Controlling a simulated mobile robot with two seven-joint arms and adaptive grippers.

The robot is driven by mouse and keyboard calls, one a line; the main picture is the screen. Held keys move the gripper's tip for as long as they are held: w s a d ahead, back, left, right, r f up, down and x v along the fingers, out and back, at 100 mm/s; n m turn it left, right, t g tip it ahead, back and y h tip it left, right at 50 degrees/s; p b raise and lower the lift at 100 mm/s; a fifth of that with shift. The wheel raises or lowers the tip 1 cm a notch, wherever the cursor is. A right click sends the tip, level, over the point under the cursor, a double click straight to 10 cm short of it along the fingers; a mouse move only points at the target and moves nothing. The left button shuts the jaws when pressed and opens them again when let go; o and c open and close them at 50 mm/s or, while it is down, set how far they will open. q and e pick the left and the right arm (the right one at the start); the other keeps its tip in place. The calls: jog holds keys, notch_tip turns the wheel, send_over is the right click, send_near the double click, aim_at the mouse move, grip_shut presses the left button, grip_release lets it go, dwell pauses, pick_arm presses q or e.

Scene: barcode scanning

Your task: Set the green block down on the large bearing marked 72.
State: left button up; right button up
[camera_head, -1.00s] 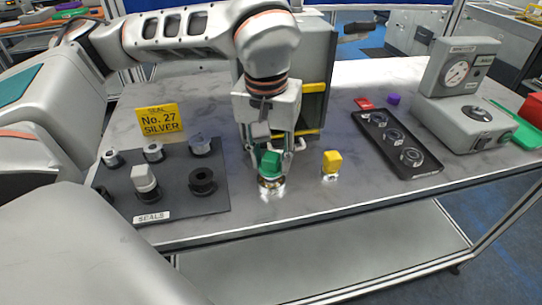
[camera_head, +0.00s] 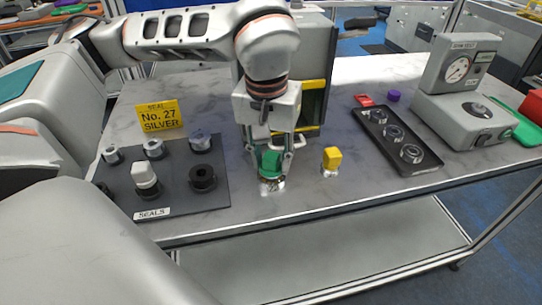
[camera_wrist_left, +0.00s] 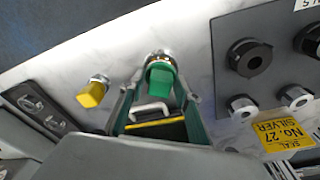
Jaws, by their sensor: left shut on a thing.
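The green block (camera_head: 270,162) is between the fingers of my left gripper (camera_head: 270,155), which is shut on it. A shiny metal ring (camera_head: 271,185) is directly under the block on the table. I cannot tell whether the block rests on it, and no 72 is legible. In the left wrist view the green block (camera_wrist_left: 160,77) is between the fingers, with the metal ring (camera_wrist_left: 160,56) partly hidden behind it. My right gripper is not in view.
A yellow block (camera_head: 332,160) sits on a smaller metal ring to the right. A black mat (camera_head: 215,170) with several seals is on the left, beside a yellow sign (camera_head: 160,118). A black tray (camera_head: 425,168) holds several rings. A grey gauge unit (camera_head: 462,125) stands far right.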

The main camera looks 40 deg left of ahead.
pick_arm(q)
jog(key=shift+f, duration=0.65)
dwell(0.3)
jog(key=o, duration=1.3)
jog(key=o, duration=0.3)
jog(key=shift+r+p, duration=1.5)
jog(key=shift+r, duration=0.55)
jog(key=shift+r+p, duration=1.55)
jog(key=shift+r, duration=0.25)
jog(key=shift+f, duration=0.1)
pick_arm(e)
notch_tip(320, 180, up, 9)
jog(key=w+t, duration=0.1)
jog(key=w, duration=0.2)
